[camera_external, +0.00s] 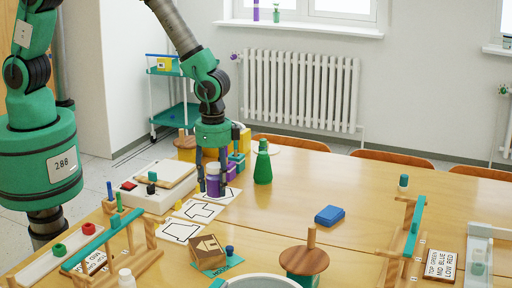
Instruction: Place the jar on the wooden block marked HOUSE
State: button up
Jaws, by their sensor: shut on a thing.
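The purple jar (213,187) has a paler top and is upright at the far left of the table, beside a white outline card. My gripper (213,183) points down from above and is shut on the jar, with one finger on each side. I cannot tell whether the jar touches the table. The wooden block (207,251) with a dark house-like mark stands near the front, nearer the camera than my gripper. A teal label (222,271) reading HOUSE lies at its foot. The top of the block looks bare.
White outline cards (180,231) lie between jar and block. A small blue piece (230,251) stands right of the block. A green bottle (263,166) stands right of my gripper. A brown spool (304,259) and a blue block (329,215) are further right. The middle table is mostly clear.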

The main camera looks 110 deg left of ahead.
jog(key=w+d+r, duration=0.4)
jog(key=w+d, duration=0.2)
jog(key=d, duration=0.5)
notch_tip(320, 180, up, 4)
jog(key=n+b, duration=0.1)
jog(key=n, duration=0.1)
send_over(206, 246)
jog(key=shift+f, duration=0.2)
jog(key=shift+f, duration=0.1)
jog(key=shift+a+f+b, duration=0.1)
jog(key=shift+f+b, duration=0.5)
jog(key=shift+f, duration=2.45)
jog(key=shift+f+b, duration=0.4)
jog(key=shift+f, duration=1.5)
jog(key=shift+f, duration=0.1)
jog(key=o, duration=1.4)
